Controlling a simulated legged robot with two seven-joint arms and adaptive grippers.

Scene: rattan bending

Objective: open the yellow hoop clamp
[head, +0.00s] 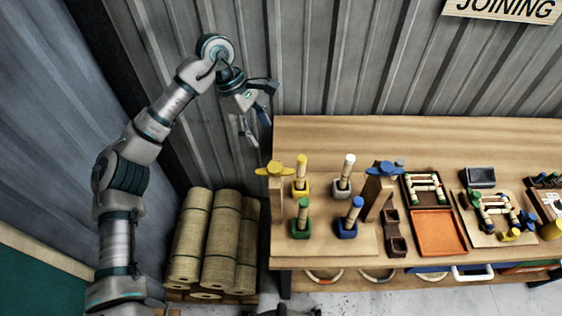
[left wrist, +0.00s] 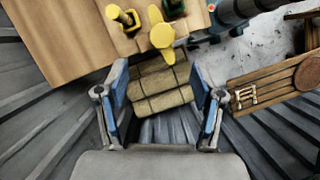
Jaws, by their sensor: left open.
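The yellow hoop clamp (head: 273,168) is a yellow winged knob on top of a wooden post at the left end of the workbench. It also shows in the left wrist view (left wrist: 162,36), above and beyond the fingertips. My left gripper (head: 256,124) hangs above and slightly left of the clamp, near the wall, apart from it. In the left wrist view its blue-padded fingers (left wrist: 160,86) are spread wide with nothing between them. A blue hoop clamp (head: 384,168) sits on another post to the right. My right gripper is not in view.
The bench (head: 420,130) holds yellow, white, green and blue peg blocks by the posts, an orange tray (head: 438,232) and small rattan frames. Bundled rattan rolls (head: 222,235) stand on the floor left of the bench. A corrugated wall rises behind.

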